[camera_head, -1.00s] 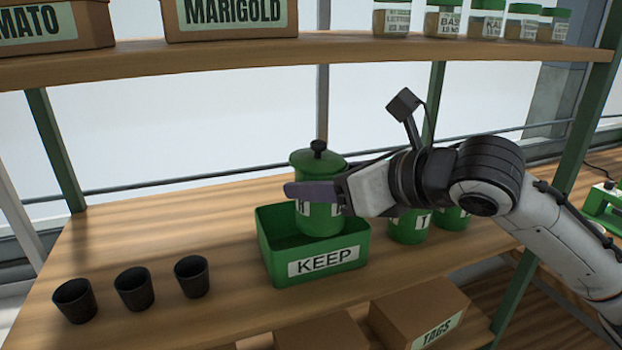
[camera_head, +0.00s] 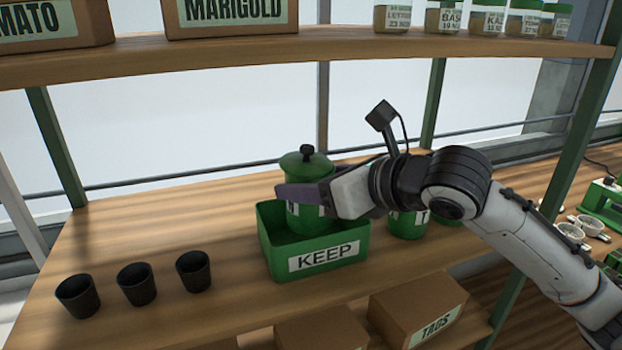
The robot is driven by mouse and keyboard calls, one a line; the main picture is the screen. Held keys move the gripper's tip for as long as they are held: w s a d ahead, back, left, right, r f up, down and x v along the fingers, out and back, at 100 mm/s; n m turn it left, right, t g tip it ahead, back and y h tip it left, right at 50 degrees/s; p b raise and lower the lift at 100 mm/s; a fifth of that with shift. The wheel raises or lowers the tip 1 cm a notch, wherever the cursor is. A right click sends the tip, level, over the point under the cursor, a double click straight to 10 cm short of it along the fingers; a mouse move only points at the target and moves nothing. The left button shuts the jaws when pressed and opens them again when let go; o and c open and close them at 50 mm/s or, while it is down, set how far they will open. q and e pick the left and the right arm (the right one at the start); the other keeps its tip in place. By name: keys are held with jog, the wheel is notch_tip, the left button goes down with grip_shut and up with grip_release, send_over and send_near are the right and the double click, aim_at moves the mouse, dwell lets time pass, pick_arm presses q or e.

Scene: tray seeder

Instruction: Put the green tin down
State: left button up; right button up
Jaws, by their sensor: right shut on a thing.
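The green tin (camera_head: 310,218), with a dark green lid and a black knob, is upright. The finger covers part of the tin's label. My left gripper does not show.
Other green tins (camera_head: 408,226) stand right of the box, partly behind my right arm. Three black pots (camera_head: 137,284) stand at the left. An upper shelf (camera_head: 330,52) with boxes and jars hangs above. Cardboard boxes (camera_head: 418,308) sit below the front edge. Bare wood lies left of the box.

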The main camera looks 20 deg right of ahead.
jog(key=shift+f, duration=0.25)
jog(key=o, duration=1.7)
jog(key=shift+c, duration=0.2)
jog(key=shift+r, duration=0.2)
jog(key=b+v, duration=0.1)
jog(key=v, duration=1.1)
jog(key=shift+r, duration=0.35)
jog(key=shift+s, duration=0.1)
